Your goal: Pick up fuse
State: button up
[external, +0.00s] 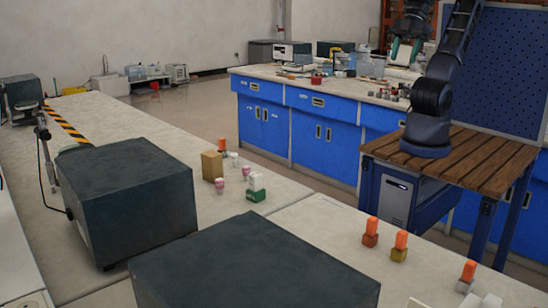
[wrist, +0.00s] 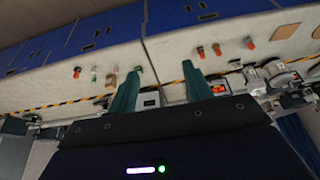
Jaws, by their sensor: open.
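I cannot tell for sure which thing is the fuse. Three small orange-topped pieces, the nearest to the left at the back (external: 371,230), stand upright on the right part of the long pale bench. Another small orange-topped piece (external: 222,145) stands farther back, near two pink-and-white cylinders (external: 246,172). In the wrist view, small orange-topped pieces (wrist: 217,49) show far beyond the fingers. My gripper (external: 404,63) is raised above the blue-fronted bench, far from these pieces. Its green fingers (wrist: 162,68) are apart, with nothing held between them.
Two large dark boxes (external: 128,195) stand on the pale bench (external: 330,215). A tan block (external: 212,166) and a green-and-white piece (external: 256,190) stand beside the cylinders. A blue-cabinet bench (external: 335,135) with clutter is behind. A wooden-topped table (external: 478,165) bears my arm's base.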

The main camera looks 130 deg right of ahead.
jog(key=shift+w, duration=0.1)
dwell(0.3)
jog(key=w+d+f+m+t, duration=0.1)
jog(key=w+d+f, duration=0.1)
jog(key=w, duration=0.5)
jog(key=w+d+f+m, duration=0.1)
jog(key=w+d+f, duration=0.1)
jog(key=w, duration=0.5)
jog(key=m+t+h, duration=0.2)
jog(key=m+h, duration=0.2)
jog(key=h, duration=0.1)
send_over(248, 167)
jog(key=s+a, duration=0.3)
jog(key=s, duration=0.2)
notch_tip(248, 167, down, 28)
jog(key=shift+x, duration=5.3)
jog(key=c, duration=1.1)
